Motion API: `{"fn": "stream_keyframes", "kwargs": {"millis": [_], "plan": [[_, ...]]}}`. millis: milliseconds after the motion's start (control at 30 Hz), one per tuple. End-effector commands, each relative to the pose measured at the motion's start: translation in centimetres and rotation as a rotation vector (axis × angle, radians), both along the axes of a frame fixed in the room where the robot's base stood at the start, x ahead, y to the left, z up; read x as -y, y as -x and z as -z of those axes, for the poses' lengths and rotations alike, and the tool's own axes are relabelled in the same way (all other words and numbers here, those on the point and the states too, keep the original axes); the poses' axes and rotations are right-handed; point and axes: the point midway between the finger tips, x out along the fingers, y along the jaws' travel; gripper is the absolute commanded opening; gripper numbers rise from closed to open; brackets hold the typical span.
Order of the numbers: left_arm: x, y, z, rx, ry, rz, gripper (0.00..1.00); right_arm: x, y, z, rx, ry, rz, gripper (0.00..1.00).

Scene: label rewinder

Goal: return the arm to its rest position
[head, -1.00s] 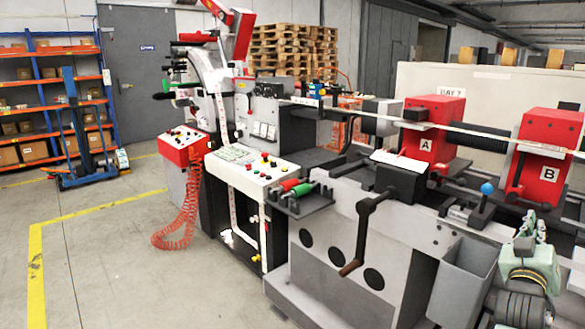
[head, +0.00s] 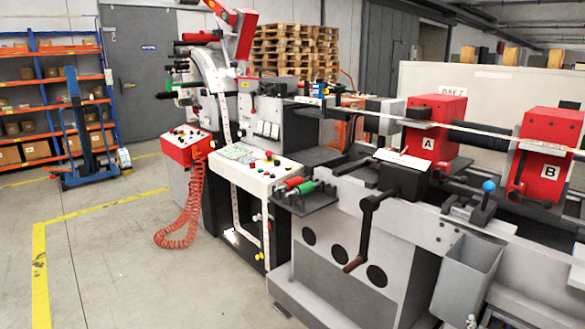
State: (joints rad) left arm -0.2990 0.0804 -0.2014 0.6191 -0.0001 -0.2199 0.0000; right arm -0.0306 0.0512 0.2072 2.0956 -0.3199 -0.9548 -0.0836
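Neither of my grippers can be made out in the head view. The lower right, around the grey bin (head: 465,279), is clear of my arm. A small pale shape (head: 472,322) shows at the bottom edge below the bin, too little of it to tell what it is. The label rewinder (head: 330,225) fills the middle and right, with red block A (head: 437,112) and red block B (head: 549,129) on top. A dark crank handle (head: 366,228) hangs at its front.
A control panel (head: 255,168) with buttons and a small rack (head: 304,201) with red and green handles stand left of the crank. A coiled red hose (head: 186,215) hangs to the floor. Open floor (head: 120,255) with yellow lines lies at left.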

Motion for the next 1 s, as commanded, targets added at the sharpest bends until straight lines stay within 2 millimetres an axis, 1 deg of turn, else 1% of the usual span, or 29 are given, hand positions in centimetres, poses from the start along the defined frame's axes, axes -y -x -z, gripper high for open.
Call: {"fn": "stream_keyframes", "kwargs": {"millis": [33, 67, 100, 167, 200, 267, 300, 367, 400, 500, 733, 800, 967, 1000], "plan": [[-0.1, 0.1, 0.0, -0.001, -0.001, -0.001, 0.0, -2.2, 2.3, 2.6, -0.077, -0.041, -0.034, 0.0], [-0.1, 0.1, 0.0, -0.001, -0.001, -0.001, 0.0, -3.5, 3.6, 4.0, -0.126, -0.07, -0.052, 0.0], [-0.1, 0.1, 0.0, -0.001, -0.001, -0.001, 0.0, -5.3, 5.4, 5.6, -0.185, -0.107, -0.076, 0.0], [-0.1, 0.1, 0.0, -0.001, -0.001, -0.002, 0.0, -7.7, 8.4, 7.9, -0.275, -0.161, -0.109, 0.0], [-0.1, 0.1, 0.0, -0.002, -0.001, -0.002, 0.0, -9.2, 10.2, 9.1, -0.33, -0.192, -0.129, 0.0], [-0.1, 0.1, 0.0, -0.002, -0.001, -0.002, 0.0, -11.1, 12.8, 10.5, -0.404, -0.232, -0.154, 0.0], [-0.1, 0.1, 0.0, -0.002, -0.001, -0.002, 0.0, -12.2, 14.3, 11.2, -0.448, -0.255, -0.17, 0.0], [-0.1, 0.1, 0.0, -0.002, -0.001, -0.002, 0.0, -13.7, 16.5, 12.1, -0.507, -0.287, -0.189, 0.0], [-0.1, 0.1, 0.0, -0.002, -0.001, -0.003, 0.0, -14.6, 17.9, 12.6, -0.545, -0.306, -0.201, 0.0], [-0.1, 0.1, 0.0, -0.002, -0.001, -0.003, 0.0, -16.5, 21.1, 13.5, -0.628, -0.347, -0.229, 0.0], [-0.1, 0.1, 0.0, -0.002, -0.001, -0.003, 0.0, -20.1, 27.8, 14.5, -0.797, -0.427, -0.284, 0.0], [-0.1, 0.0, 0.0, 0.0, -0.001, -0.002, 0.0, -20.0, 27.0, 16.3, -0.799, -0.425, -0.278, 0.0], [-0.1, 0.1, 0.0, -0.001, -0.001, -0.002, 0.0, -20.1, 26.2, 20.1, -0.813, -0.425, -0.277, 0.0], [-0.1, 0.1, 0.0, -0.001, -0.001, -0.002, 0.0, -20.2, 26.1, 21.2, -0.817, -0.426, -0.277, 0.0]]}}
